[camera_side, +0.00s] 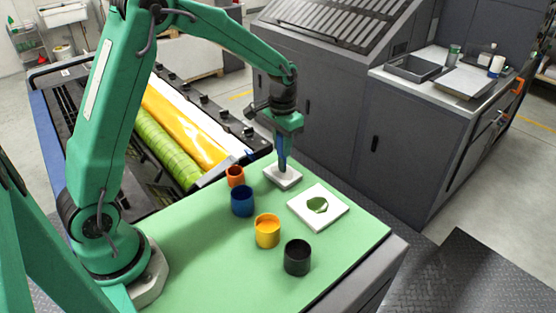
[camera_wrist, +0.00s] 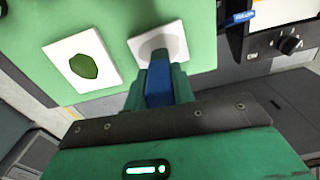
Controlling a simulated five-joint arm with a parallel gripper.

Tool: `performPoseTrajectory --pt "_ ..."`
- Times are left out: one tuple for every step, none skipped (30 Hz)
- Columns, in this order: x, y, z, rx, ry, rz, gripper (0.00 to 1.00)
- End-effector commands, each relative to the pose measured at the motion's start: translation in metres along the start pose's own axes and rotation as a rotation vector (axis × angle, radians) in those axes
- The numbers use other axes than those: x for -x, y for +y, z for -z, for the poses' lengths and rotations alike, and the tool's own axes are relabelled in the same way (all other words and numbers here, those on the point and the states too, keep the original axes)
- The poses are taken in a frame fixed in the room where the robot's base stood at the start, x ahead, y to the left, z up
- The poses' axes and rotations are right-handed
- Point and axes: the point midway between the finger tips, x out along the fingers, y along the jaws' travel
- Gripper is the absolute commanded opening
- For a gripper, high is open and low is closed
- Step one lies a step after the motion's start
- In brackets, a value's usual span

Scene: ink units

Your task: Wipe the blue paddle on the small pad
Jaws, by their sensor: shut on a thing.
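My gripper (camera_side: 284,137) is shut on the blue paddle (camera_side: 283,157), which hangs down upright from the jaws. The small pad (camera_side: 284,179), a pale square block, lies under the paddle near the far edge of the green table. The paddle's lower end is at the pad; whether it touches is hard to tell. In the wrist view the paddle (camera_wrist: 159,82) runs from the jaws over the near part of the small pad (camera_wrist: 172,35). A grey patch shows on the pad around the paddle's end.
A white square plate (camera_side: 335,213) with a green blob lies next to the pad. An orange cup (camera_side: 235,176), blue cup (camera_side: 242,201), yellow cup (camera_side: 267,231) and black cup (camera_side: 297,257) stand in a row on the green table top (camera_side: 215,265). A press with coloured rollers (camera_side: 180,125) is behind.

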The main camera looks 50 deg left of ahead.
Motion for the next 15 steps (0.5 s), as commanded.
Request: performPoseTrajectory --pt "0.000 -0.001 0.000 0.000 0.001 0.000 0.02" --pt "0.000 -0.001 0.000 0.000 0.001 0.000 0.02" --pt "0.000 -0.002 0.000 0.001 0.001 0.000 0.02" --pt "0.000 -0.003 0.000 0.001 0.001 0.000 0.02" --pt "0.000 -0.004 0.000 0.001 0.001 0.000 0.02" --pt "0.000 -0.006 0.000 0.001 0.001 0.000 0.02" --pt "-0.001 -0.007 0.000 0.001 0.001 0.000 0.02" --pt "-0.001 -0.008 -0.001 0.001 0.001 0.000 0.02" --pt "-0.001 -0.010 -0.001 0.001 0.001 0.000 0.02" --pt "-0.001 -0.012 -0.001 0.001 0.002 0.000 0.02" --pt "-0.001 -0.013 -0.001 0.001 0.002 0.001 0.02" --pt "-0.002 -0.014 -0.001 0.001 0.002 0.001 0.02" --pt "-0.002 -0.015 -0.001 0.001 0.002 0.001 0.02" --pt "-0.002 -0.015 -0.001 0.001 0.002 0.001 0.02" --pt "-0.002 -0.016 -0.001 0.000 0.002 0.001 0.02"
